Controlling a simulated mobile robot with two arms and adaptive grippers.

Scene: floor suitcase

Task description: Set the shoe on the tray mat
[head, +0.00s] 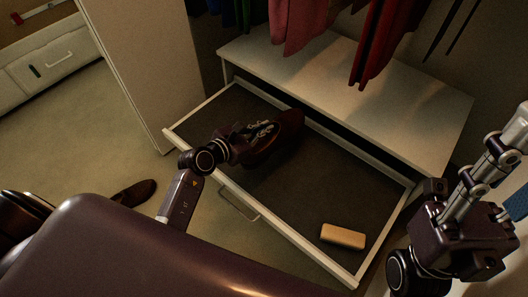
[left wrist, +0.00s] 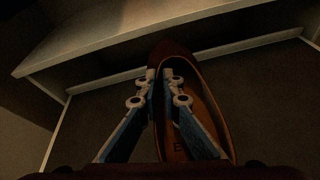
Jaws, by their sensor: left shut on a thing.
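A dark brown shoe (head: 286,132) is over the open drawer in the head view. My left gripper (head: 262,130) is shut on it. In the left wrist view, the shoe (left wrist: 209,110) has its opening facing the camera and its toe away. The fingers of my left gripper (left wrist: 160,78) close on its left side wall. The dark mat (head: 310,185) lines the drawer floor under the shoe. I cannot tell whether the sole touches it. My right gripper (head: 492,165) is at the right edge, partly cut off, away from the shoe.
A tan block (head: 343,236) lies at the drawer's front right. Another brown shoe (head: 134,194) is on the floor at left. Clothes (head: 375,45) hang above the white cabinet top (head: 345,85). The drawer's white front edge (head: 270,232) is raised. Mat between shoe and block is clear.

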